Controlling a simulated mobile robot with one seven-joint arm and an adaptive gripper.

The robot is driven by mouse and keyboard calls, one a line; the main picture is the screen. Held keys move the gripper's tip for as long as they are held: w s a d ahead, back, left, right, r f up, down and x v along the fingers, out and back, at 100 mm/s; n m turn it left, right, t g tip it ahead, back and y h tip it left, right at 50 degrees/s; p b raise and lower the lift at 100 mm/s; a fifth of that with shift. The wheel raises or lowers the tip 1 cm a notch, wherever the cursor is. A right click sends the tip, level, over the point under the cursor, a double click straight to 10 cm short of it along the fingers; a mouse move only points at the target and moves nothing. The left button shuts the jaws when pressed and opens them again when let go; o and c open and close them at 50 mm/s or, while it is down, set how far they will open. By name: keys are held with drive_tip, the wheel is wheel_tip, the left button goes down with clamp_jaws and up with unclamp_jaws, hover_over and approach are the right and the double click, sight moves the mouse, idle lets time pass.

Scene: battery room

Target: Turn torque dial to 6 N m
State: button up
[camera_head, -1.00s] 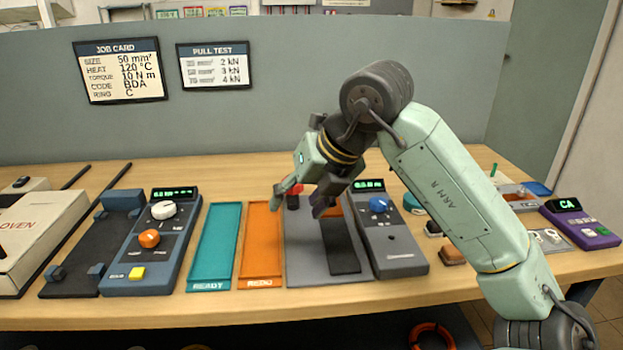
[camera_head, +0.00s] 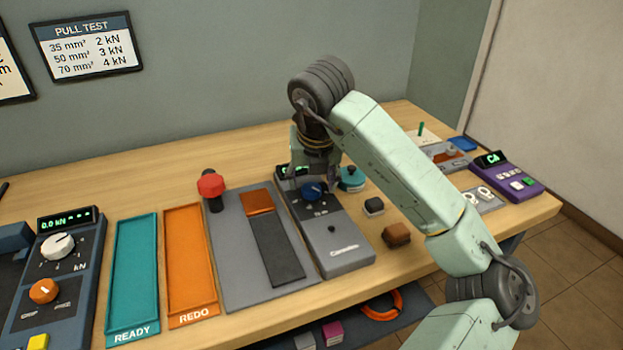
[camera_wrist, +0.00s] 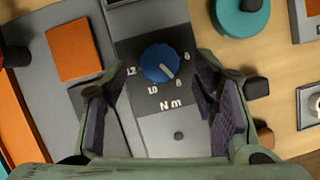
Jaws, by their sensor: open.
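The torque dial is a round blue knob (camera_wrist: 160,63) on a dark panel marked N m in the wrist view. Labels around it read 12, 10, 8 and 6. Its white pointer slants to the lower right, towards the 8. In the head view the blue knob (camera_head: 312,190) sits on a grey torque unit (camera_head: 345,248). My gripper (camera_wrist: 158,98) is open and empty, with one finger either side of the dial in the picture, apart from it. In the head view my gripper (camera_head: 313,178) hangs over the unit and partly hides its display.
A grey fixture (camera_head: 230,260) with a red knob (camera_head: 210,186) stands left of the unit. A teal round object (camera_head: 351,178), a dark block (camera_head: 373,206) and a brown block (camera_head: 397,235) sit close on the right. Orange REDO (camera_head: 188,255) and teal READY trays (camera_head: 133,270) lie further left.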

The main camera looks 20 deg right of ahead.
sight(311, 191)
drive_tip(key=shift+x, duration=1.2)
drive_tip(key=shift+c, duration=0.5)
drive_tip(key=c, duration=1.1)
